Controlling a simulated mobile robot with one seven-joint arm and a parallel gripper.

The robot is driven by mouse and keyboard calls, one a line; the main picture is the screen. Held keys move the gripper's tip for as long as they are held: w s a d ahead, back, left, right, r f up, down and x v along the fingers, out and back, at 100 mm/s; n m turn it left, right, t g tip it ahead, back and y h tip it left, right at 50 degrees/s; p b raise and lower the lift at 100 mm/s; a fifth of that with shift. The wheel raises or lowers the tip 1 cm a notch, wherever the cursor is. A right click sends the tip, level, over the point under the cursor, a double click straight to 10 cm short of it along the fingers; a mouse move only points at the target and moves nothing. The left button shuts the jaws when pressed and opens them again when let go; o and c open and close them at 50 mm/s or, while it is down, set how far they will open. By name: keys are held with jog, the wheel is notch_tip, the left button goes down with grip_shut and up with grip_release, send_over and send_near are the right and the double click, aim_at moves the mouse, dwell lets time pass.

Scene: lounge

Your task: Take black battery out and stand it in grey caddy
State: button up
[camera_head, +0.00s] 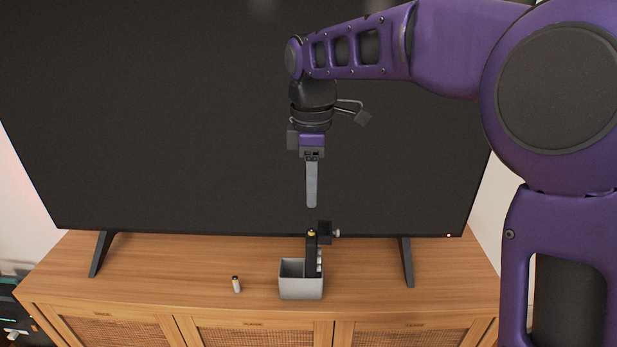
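The grey caddy (301,290) is an open box standing on the wooden cabinet, below my gripper. A tall, dark upright item (312,245) with a gold-coloured tip shows at the caddy's right half; it may be the black battery, but I cannot tell whether it stands in the caddy or behind it. A small black block (325,230) with a silvery knob is beside its top. My gripper (311,205) points down above these things, clear of them. Its fingers line up edge-on as one grey strip, so their opening is hidden. Nothing is visible at the fingertips.
A small pale cylinder with a dark top (236,285) stands left of the caddy on the wooden cabinet (180,275). A large dark television (200,130) is close behind, its two legs on the cabinet top. The cabinet top is clear at left and right.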

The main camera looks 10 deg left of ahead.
aim_at(312, 229)
jog(key=shift+s+f+b, duration=0.1)
jog(key=shift+f+b, duration=0.55)
jog(key=shift+f, duration=0.05)
notch_tip(312, 229, down, 4)
jog(key=b, duration=0.4)
jog(key=shift+f+b, duration=0.35)
jog(key=shift+f, duration=1.4)
grip_shut()
jog(key=shift+r, duration=0.15)
jog(key=shift+r+p, duration=3.65)
jog(key=shift+p, duration=0.1)
